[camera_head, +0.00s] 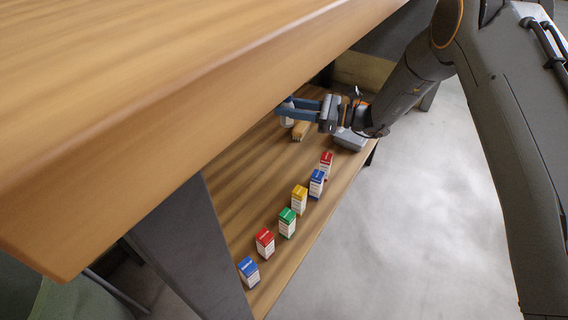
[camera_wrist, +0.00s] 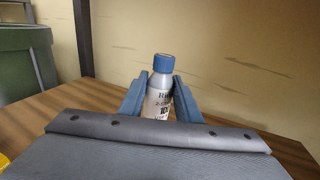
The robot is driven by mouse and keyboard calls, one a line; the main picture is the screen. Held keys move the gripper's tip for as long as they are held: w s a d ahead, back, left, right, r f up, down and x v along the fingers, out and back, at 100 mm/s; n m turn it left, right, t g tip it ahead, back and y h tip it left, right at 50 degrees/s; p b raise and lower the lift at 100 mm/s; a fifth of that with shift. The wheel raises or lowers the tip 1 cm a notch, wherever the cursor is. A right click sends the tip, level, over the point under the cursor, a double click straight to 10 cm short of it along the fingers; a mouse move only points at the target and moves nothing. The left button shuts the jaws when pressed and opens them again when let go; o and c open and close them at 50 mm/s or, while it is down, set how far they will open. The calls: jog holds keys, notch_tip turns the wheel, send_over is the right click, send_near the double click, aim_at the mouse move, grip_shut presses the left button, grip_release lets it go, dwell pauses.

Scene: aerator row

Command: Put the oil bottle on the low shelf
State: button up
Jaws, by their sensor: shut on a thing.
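The oil bottle (camera_wrist: 158,98) is a white bottle with a blue cap and dark print. In the wrist view it stands between the two blue fingers of my gripper (camera_wrist: 160,92), which are shut on it. In the head view my gripper (camera_head: 304,108) reaches in under the upper board, and a pale part of the bottle (camera_head: 287,111) shows at the fingertips. The low shelf (camera_head: 240,190) is a wooden board beneath the upper board. The bottle's base is hidden, so I cannot tell whether it touches the shelf.
Several small cartons, such as a green one (camera_head: 287,223) and a red one (camera_head: 265,243), stand in a row along the shelf's front edge. A yellowish block (camera_head: 300,130) lies beneath my gripper. The upper board (camera_head: 150,110) overhangs closely. A green bin (camera_wrist: 25,60) stands beyond at left.

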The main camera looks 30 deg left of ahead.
jog(key=a+f+b, duration=0.1)
jog(key=f+b, duration=0.1)
jog(key=f, duration=0.2)
jog(key=s+a+f+n+g+b, duration=0.1)
jog(key=a+f+b, duration=0.1)
jog(key=f, duration=0.2)
jog(key=s+a+f+g+b, duration=0.1)
jog(key=a+f+b, duration=0.1)
jog(key=f, duration=0.2)
jog(key=shift+s+a+f+h, duration=0.1)
jog(key=shift+a+f+h, duration=0.05)
jog(key=shift+f+h, duration=0.25)
jog(key=shift+f+b, duration=0.1)
jog(key=shift+b, duration=0.2)
jog(key=o, duration=1.2)
jog(key=p+v, duration=0.3)
jog(key=v, duration=0.9)
jog(key=shift+p, duration=0.35)
